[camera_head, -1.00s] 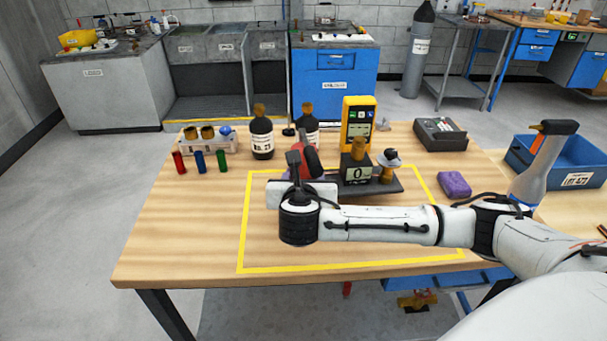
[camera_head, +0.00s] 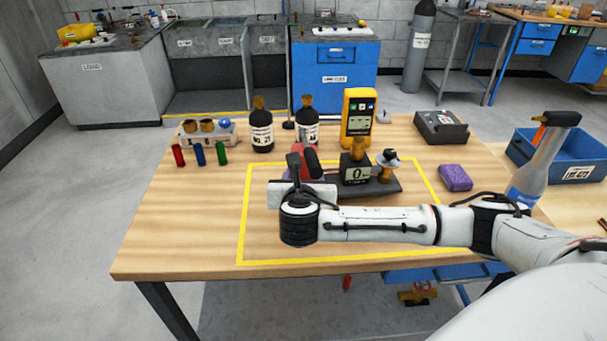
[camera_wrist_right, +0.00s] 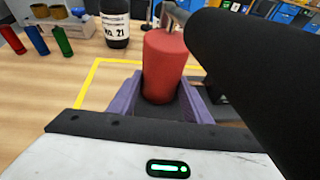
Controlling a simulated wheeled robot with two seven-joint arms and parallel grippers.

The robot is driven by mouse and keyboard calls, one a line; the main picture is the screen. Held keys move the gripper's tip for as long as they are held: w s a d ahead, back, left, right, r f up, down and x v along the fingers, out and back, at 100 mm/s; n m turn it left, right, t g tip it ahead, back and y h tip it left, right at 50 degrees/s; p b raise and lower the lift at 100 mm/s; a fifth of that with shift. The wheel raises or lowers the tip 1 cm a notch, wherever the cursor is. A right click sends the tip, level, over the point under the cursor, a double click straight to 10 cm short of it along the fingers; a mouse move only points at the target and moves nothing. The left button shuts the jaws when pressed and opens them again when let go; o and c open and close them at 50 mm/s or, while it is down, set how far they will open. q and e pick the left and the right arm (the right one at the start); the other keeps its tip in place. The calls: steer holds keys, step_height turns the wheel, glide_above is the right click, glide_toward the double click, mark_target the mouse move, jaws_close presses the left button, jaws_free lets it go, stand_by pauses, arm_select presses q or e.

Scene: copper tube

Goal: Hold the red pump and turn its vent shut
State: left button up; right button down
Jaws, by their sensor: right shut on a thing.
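The red pump (camera_head: 298,166) stands near the table's middle, partly hidden behind my right gripper in the head view. A thick black cylindrical part (camera_wrist_right: 255,65) crosses the upper right, close to the camera. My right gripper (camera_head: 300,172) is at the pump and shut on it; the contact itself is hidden. I cannot make out the vent clearly. My left gripper is not in view.
Two dark bottles (camera_head: 261,130) and a yellow meter (camera_head: 358,114) stand behind. A purple sponge (camera_head: 455,178) lies right. The table's left front is clear.

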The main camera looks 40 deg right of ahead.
steer(key=shift+w+f+b, duration=0.1)
steer(key=shift+f+b, duration=0.3)
steer(key=shift+f, duration=0.6)
stand_by(0.8)
steer(key=shift+a+f, duration=0.1)
steer(key=shift+f, duration=0.3)
steer(key=shift+s, duration=0.2)
steer(key=c, duration=0.9)
jaws_free()
steer(key=shift+r, duration=0.1)
steer(key=v, duration=1.2)
